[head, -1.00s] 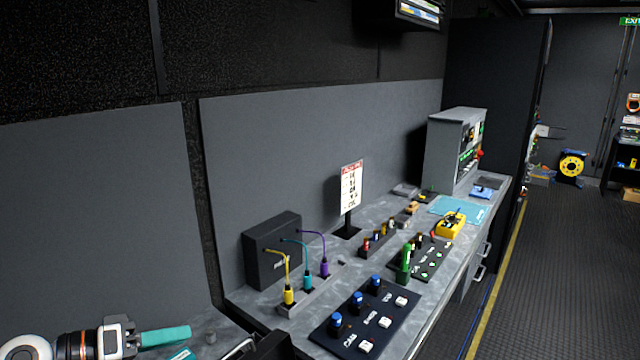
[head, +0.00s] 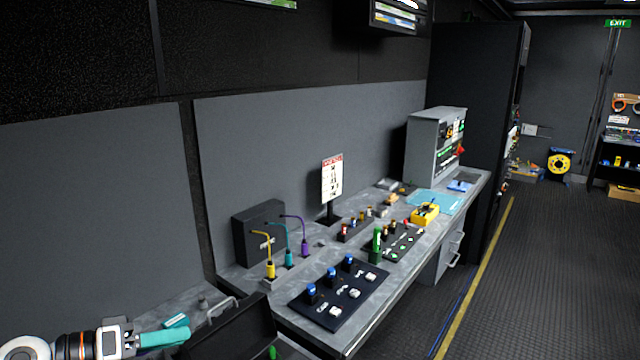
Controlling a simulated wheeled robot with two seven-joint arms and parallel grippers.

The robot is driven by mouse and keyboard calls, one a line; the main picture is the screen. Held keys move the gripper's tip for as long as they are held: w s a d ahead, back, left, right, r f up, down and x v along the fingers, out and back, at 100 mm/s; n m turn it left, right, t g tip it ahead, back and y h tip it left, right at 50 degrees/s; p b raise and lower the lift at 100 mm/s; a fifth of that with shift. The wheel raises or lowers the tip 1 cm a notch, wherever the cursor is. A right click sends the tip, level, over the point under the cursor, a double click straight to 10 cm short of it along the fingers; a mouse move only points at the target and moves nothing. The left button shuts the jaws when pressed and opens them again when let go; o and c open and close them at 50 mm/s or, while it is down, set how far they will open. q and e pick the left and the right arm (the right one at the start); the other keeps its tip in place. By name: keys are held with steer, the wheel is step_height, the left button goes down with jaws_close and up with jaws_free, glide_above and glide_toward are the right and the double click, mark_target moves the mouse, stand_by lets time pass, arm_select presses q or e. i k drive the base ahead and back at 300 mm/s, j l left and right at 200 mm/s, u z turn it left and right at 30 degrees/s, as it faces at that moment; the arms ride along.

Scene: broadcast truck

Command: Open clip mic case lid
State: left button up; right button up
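My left gripper (head: 182,337) is at the bottom left, with a teal finger pointing right. It is seen side-on, so I cannot tell whether it is open or shut. My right gripper is not in view.
A small teal item (head: 177,320) lies on the counter behind the gripper. The long counter holds a black box (head: 258,234) with coloured cables, a button panel (head: 345,308), a sign (head: 332,180), a yellow device (head: 425,214) and a grey rack (head: 432,150). The floor at right is clear.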

mark_target(242, 332)
steer(key=k+l, duration=0.6)
steer(key=k, duration=0.25)
